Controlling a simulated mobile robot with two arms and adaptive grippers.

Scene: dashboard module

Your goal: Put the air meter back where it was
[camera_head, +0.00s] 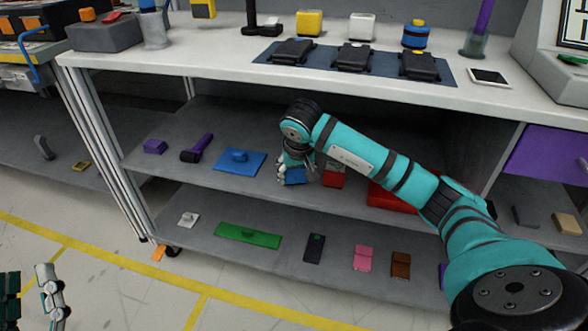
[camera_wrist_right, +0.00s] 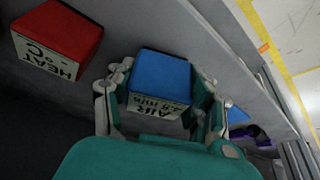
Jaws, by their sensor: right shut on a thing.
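The air meter (camera_wrist_right: 160,72) is a blue box with a white front label reading AIR in the right wrist view. My right gripper (camera_wrist_right: 161,92) is shut on it, with fingers on both sides.
A red box labelled HEAT (camera_wrist_right: 60,40) stands close beside the air meter. The worktop (camera_head: 180,60) overhangs my right arm's reach.

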